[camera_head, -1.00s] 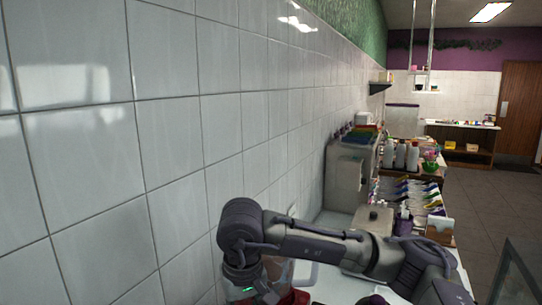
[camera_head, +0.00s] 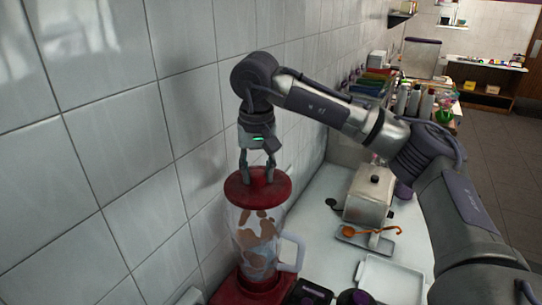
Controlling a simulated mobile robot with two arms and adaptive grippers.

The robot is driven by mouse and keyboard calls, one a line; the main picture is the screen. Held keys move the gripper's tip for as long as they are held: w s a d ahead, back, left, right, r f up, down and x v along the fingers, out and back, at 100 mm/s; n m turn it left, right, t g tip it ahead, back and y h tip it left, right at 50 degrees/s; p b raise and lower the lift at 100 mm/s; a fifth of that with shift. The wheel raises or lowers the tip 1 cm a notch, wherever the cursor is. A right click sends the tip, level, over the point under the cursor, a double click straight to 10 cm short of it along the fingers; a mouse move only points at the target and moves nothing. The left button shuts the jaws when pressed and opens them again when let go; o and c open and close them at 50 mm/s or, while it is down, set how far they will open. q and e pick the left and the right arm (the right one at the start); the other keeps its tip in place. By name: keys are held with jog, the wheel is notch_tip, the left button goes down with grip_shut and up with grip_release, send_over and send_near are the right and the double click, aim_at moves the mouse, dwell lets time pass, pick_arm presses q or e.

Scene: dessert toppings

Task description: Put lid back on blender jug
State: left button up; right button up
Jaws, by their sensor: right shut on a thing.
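The blender jug (camera_head: 257,242) is clear with brown smears or pieces inside and a pale handle on its right. It stands upright on a red base (camera_head: 255,288) against the tiled wall. The red round lid (camera_head: 250,196) is at the jug's top opening and looks roughly level. I cannot tell whether it is fully seated or just above the rim. My right gripper (camera_head: 257,177) points down from above, its fingers shut on the knob in the middle of the lid. My left gripper is not in view.
A metal container (camera_head: 368,198) with a lid stands on the white counter (camera_head: 318,215) right of the jug. An orange spoon (camera_head: 370,231) lies in front of it. A white tray (camera_head: 393,281) is nearer. Dark round tops are at the bottom edge. The tiled wall is close on the left.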

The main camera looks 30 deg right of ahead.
aim_at(255, 186)
jog(key=shift+w+d, duration=0.15)
jog(key=shift+a, duration=0.25)
jog(key=shift+s+a+f+b, duration=0.2)
jog(key=shift+s+a+b, duration=0.3)
jog(key=shift+s+a, duration=0.25)
jog(key=shift+f+b, duration=0.55)
jog(key=shift+f, duration=0.25)
jog(key=f, duration=0.1)
jog(key=f+b, duration=0.2)
jog(key=shift+w+d+f, duration=0.15)
jog(key=shift+w+d, duration=0.15)
jog(key=shift+d, duration=0.05)
jog(key=shift+a+f, duration=0.1)
jog(key=shift+f, duration=0.05)
jog(key=shift+s, duration=0.1)
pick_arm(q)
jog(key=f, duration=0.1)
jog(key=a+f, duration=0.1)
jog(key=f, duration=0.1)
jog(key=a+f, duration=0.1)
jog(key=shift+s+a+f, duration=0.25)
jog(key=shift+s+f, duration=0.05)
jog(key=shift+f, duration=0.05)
